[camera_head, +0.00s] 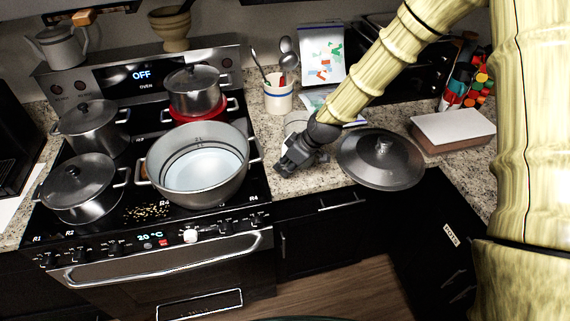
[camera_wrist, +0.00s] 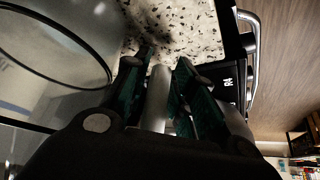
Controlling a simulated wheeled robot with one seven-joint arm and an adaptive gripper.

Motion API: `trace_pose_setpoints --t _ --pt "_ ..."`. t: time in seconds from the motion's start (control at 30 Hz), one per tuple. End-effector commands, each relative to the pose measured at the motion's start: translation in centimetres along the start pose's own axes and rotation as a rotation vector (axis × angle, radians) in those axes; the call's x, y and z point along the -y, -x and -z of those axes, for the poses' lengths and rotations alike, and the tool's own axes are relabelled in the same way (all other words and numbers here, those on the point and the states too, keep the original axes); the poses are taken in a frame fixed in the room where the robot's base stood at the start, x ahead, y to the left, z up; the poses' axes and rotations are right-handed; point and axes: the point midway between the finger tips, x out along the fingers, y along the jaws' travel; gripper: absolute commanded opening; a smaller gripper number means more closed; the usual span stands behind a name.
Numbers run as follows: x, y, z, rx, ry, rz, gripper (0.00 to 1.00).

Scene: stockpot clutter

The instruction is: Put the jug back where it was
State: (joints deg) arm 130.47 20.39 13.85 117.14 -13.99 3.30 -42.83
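The jug (camera_head: 294,120) is a clear glass vessel on the counter right of the stove, partly hidden behind my wrist in the head view. In the wrist view its large curved glass wall (camera_wrist: 55,75) fills the left side. My gripper (camera_head: 287,164) is at the jug's front side, low over the counter by the stove's right edge. In the wrist view my gripper (camera_wrist: 164,62) has its fingers on both sides of the grey handle (camera_wrist: 158,95), close against it. I cannot tell whether the jug's base touches the counter.
A large open stockpot (camera_head: 198,165) holding pale liquid stands on the front right burner. A lid (camera_head: 381,160) lies on the counter right of my gripper. A utensil crock (camera_head: 278,98) stands behind the jug. Several lidded pots occupy the other burners. A white-topped box (camera_head: 452,129) is farther right.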

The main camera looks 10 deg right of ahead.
Motion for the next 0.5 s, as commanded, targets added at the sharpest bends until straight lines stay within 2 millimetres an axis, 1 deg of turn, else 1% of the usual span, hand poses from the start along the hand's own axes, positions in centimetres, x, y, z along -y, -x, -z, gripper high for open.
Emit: trace_pose_setpoints --t 0.3,0.5 --pt "0.0 0.05 0.04 0.0 0.0 0.0 0.4" --pt "-0.05 0.7 0.18 -0.001 0.0 -0.001 0.4"
